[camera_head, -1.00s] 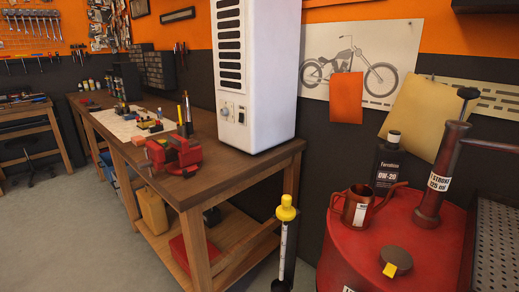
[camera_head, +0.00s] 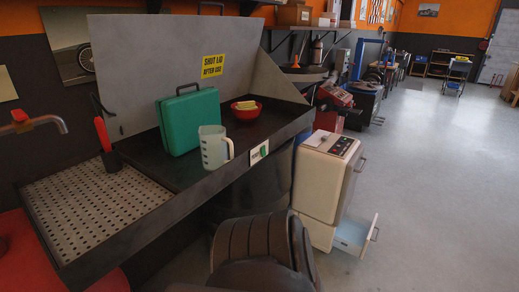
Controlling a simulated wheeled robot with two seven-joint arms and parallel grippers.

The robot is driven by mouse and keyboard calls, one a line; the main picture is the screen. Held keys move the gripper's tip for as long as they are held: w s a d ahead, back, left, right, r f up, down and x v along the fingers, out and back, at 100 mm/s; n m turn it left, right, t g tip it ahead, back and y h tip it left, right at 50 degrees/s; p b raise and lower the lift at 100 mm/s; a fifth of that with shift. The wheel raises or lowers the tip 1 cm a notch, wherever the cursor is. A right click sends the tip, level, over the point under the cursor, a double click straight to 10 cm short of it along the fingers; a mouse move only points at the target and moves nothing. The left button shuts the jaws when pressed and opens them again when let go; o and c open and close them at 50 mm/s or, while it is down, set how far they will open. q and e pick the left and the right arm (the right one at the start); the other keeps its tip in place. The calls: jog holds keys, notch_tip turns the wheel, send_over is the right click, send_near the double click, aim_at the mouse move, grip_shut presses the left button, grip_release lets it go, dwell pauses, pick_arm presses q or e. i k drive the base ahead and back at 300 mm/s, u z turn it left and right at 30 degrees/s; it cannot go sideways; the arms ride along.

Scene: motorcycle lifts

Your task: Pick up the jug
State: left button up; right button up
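A pale, translucent measuring jug (camera_head: 214,150) stands upright in the dark parts-washing basin (camera_head: 236,158), near its front edge. Its handle faces right and dark markings show on its side. A green case (camera_head: 188,122) stands just behind it and to its left. A red bowl (camera_head: 246,111) with yellowish things in it sits behind it and to its right. Neither of my grippers is in view.
A perforated metal grate (camera_head: 95,210) covers the basin's left part. A raised grey lid (camera_head: 165,62) stands behind. A dark ribbed seat-like thing (camera_head: 262,250) is in front. A cream cabinet (camera_head: 322,180) has an open lower drawer (camera_head: 355,235). Open floor (camera_head: 440,180) lies right.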

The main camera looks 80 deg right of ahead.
aim_at(213, 139)
jog(key=z, duration=2.4)
